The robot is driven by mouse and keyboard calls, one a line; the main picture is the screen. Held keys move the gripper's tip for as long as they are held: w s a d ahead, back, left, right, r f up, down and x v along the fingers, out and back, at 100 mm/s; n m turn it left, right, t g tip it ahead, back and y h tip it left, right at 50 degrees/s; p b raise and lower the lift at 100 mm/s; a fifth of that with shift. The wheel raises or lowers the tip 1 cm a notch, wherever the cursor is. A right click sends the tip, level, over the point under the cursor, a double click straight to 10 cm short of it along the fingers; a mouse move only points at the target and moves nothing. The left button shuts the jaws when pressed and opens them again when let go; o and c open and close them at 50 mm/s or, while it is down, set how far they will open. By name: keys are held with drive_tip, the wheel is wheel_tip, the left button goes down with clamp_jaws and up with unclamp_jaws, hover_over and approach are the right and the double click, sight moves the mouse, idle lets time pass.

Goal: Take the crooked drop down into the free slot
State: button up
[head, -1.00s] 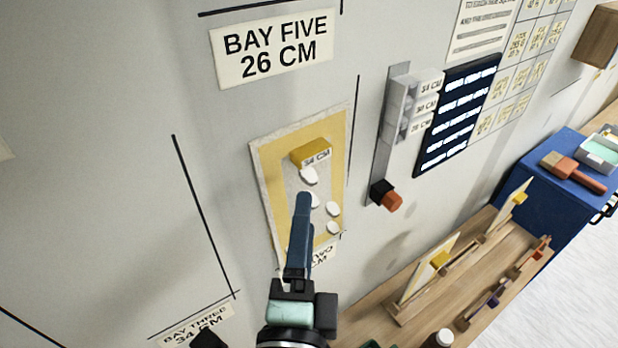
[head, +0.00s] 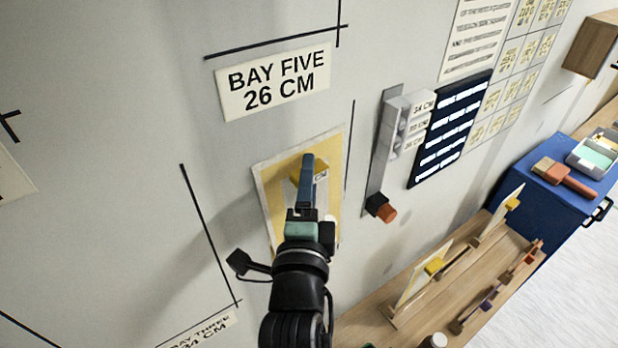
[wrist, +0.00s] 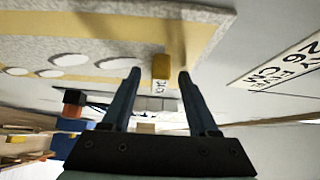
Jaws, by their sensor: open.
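The crooked drop (head: 271,190) is a grey and yellow panel, tilted on the wall under the BAY FIVE 26 CM sign. It has a yellow block (head: 297,167) near its top, partly covered by my gripper. In the wrist view, the block (wrist: 161,67) and its small white label lie between the fingers of my gripper (wrist: 158,73). The fingers stand apart, with space visible on both sides of the block. My gripper (head: 307,160) is open. The wooden rack (head: 468,252) at lower right holds two upright panels with yellow blocks, with a gap between them.
A grey wall holder (head: 392,125) with labels and an orange-ended knob (head: 383,208) is right of the drop. A dark notice board (head: 453,125) hangs beside it. A blue cabinet (head: 572,190) carries a brush and a tray.

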clamp_jaws()
drive_tip(key=shift+s+d, duration=0.1)
drive_tip(key=shift+d, duration=0.05)
idle(0.4)
drive_tip(key=shift+s+d+p, duration=0.5)
drive_tip(key=shift+s+d, duration=0.1)
drive_tip(key=shift+s, duration=0.3)
drive_tip(key=shift+s+d, duration=0.1)
drive_tip(key=shift+s+d+p, duration=0.45)
drive_tip(key=shift+s+d, duration=0.15)
drive_tip(key=shift+s, duration=0.35)
